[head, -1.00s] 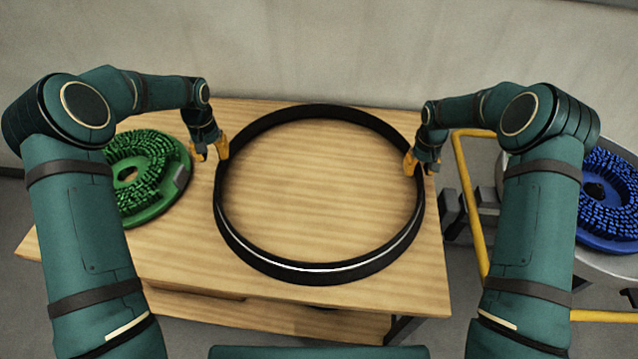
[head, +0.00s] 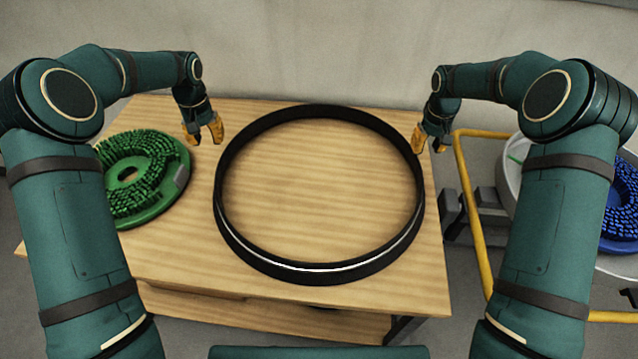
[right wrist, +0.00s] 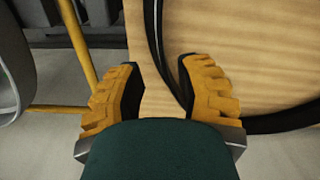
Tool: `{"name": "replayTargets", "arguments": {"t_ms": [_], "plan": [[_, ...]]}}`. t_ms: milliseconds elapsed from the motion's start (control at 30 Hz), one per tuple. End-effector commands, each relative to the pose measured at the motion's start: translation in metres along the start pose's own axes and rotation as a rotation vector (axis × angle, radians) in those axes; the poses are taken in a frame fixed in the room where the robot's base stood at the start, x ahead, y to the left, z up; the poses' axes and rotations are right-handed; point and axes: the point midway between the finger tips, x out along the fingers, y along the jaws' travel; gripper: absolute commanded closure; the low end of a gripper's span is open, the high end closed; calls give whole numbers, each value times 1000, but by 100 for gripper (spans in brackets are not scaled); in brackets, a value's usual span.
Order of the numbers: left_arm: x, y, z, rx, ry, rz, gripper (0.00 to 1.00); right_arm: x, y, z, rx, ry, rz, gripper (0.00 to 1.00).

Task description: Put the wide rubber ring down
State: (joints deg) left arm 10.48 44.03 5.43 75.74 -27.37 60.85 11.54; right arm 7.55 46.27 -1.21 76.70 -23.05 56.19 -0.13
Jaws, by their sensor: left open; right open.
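The wide black rubber ring (head: 318,273) lies flat on the wooden table (head: 420,290), in the middle of the head view. My left gripper (head: 206,140) is open and empty, above the table to the upper left of the ring and apart from it. My right gripper (head: 428,145) is open near the ring's upper right side, by the table's right edge. In the right wrist view the ring's wall (right wrist: 160,60) passes below and between the spread orange fingers (right wrist: 160,85), and nothing is gripped.
A green round brush (head: 140,180) lies on the table left of the ring. A yellow rail (head: 475,230) stands beyond the table's right edge. A blue brush (head: 622,200) sits in a pale round housing further right.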

Motion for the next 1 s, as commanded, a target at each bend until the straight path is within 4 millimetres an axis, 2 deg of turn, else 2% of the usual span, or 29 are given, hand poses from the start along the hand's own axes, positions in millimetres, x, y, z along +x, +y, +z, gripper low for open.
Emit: {"name": "replayTargets", "arguments": {"t_ms": [100,233,800,900,1000], "plan": [[0,0,0,0,0,0,66,-17,0,0,0,2,0,66],[0,0,0,0,0,0,66,-27,0,0,0,2,0,66],[0,0,0,0,0,0,66,-30,0,0,0,0,-1,66],[-6,0,0,0,0,0,66,-35,0,0,0,0,0,66],[-22,0,0,0,0,0,66,-51,0,0,0,0,0,66]]}}
